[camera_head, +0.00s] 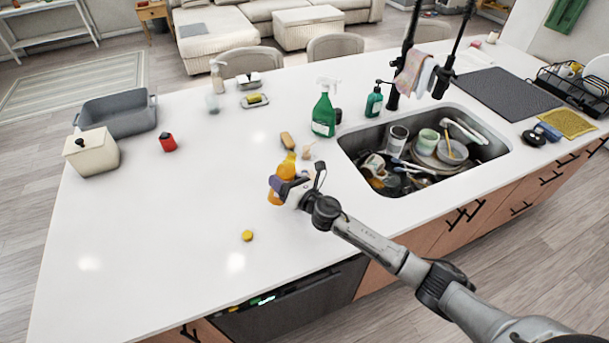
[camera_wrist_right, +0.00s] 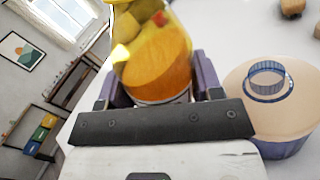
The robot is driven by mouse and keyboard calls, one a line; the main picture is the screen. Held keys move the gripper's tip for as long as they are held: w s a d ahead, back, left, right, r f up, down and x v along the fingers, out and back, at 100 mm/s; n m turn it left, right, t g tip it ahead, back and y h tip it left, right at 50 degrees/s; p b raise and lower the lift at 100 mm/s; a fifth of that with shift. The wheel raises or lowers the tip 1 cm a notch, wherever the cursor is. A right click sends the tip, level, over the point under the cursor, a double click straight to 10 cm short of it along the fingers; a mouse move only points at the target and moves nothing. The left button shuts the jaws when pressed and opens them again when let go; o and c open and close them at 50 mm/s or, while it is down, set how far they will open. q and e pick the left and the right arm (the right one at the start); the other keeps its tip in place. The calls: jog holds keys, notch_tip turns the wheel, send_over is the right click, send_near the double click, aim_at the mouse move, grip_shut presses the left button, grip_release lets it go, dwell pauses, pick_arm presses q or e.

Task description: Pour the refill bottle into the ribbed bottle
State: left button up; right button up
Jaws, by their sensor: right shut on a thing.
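My right gripper (camera_head: 291,188) is shut on the refill bottle (camera_head: 275,198), which holds orange-yellow liquid. The bottle is slightly tilted in the head view, its top leaning right. The right wrist view shows the refill bottle (camera_wrist_right: 155,60) between the purple fingers of the right gripper (camera_wrist_right: 155,88). To its right in that view stands a wide container with a clear ring-like neck and bluish sides, apparently the ribbed bottle (camera_wrist_right: 285,112). My left gripper is out of view.
The sink (camera_head: 400,195) full of dishes is to the right.

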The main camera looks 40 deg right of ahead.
jog(key=m, duration=0.1)
jog(key=m+b, duration=0.1)
jog(key=shift+d+f+m+h, duration=0.3)
jog(key=shift+d+f+m, duration=0.05)
jog(key=shift+m, duration=0.05)
jog(key=shift+a+f+m+t+b, duration=0.2)
jog(key=shift+f+m+t+b, duration=0.1)
jog(key=shift+m+b, duration=0.6)
jog(key=shift+a+m, duration=0.25)
jog(key=shift+m, duration=0.55)
jog(key=shift+a+r+m+h, duration=0.3)
jog(key=shift+r+m+h, duration=0.3)
jog(key=shift+m, duration=0.6)
jog(key=shift+f, duration=0.35)
jog(key=shift+a+f+m+b, duration=0.1)
jog(key=shift+f+m+b, duration=0.15)
jog(key=shift+m+b, duration=0.25)
jog(key=shift+f+m+t+b, duration=0.3)
jog(key=shift+m+b, duration=0.05)
jog(key=shift+m, duration=0.05)
jog(key=shift+r+m+p, duration=0.35)
jog(key=shift+m, duration=0.15)
jog(key=shift+r, duration=0.1)
